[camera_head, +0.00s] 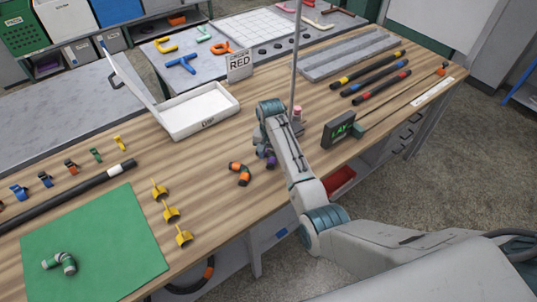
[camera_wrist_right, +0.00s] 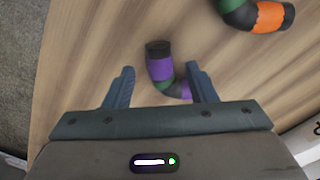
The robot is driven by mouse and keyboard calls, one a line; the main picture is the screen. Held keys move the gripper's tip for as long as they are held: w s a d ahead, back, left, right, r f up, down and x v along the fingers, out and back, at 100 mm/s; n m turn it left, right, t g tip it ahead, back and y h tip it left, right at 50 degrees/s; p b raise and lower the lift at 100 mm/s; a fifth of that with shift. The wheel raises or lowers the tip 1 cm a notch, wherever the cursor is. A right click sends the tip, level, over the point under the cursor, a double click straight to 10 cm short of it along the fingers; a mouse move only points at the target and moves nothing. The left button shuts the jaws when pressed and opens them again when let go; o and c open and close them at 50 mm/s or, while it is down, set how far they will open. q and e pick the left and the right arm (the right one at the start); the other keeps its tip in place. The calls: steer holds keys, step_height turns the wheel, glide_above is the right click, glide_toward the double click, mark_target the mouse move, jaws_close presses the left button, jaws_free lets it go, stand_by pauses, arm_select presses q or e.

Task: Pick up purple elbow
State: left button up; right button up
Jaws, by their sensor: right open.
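The purple elbow (camera_wrist_right: 161,68) is a short bent hose piece with purple bands, a green middle and dark ends. It lies on the wooden table, and a bit of it shows below my arm in the head view (camera_head: 271,161). My right gripper (camera_wrist_right: 160,72) is open, with its two blue-grey fingers on either side of the elbow in the wrist view. The elbow's lower end appears close to the right finger; I cannot tell if they touch. In the head view my right gripper (camera_head: 265,150) points down over it, partly hidden by my wrist. My left gripper is not in view.
An orange and green elbow (camera_head: 239,174) lies just left of my right gripper; it also shows in the wrist view (camera_wrist_right: 258,16). A thin upright pole (camera_head: 295,60) stands close behind my arm. A white open box (camera_head: 200,110) and yellow clips (camera_head: 171,213) are further left.

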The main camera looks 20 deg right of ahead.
mark_target(272, 160)
steer(key=shift+d+f, duration=0.1)
steer(key=shift+f, duration=1.4)
steer(key=shift+c, duration=0.4)
steer(key=c, duration=1)
steer(key=shift+r+p, duration=0.15)
steer(key=shift+p, duration=0.2)
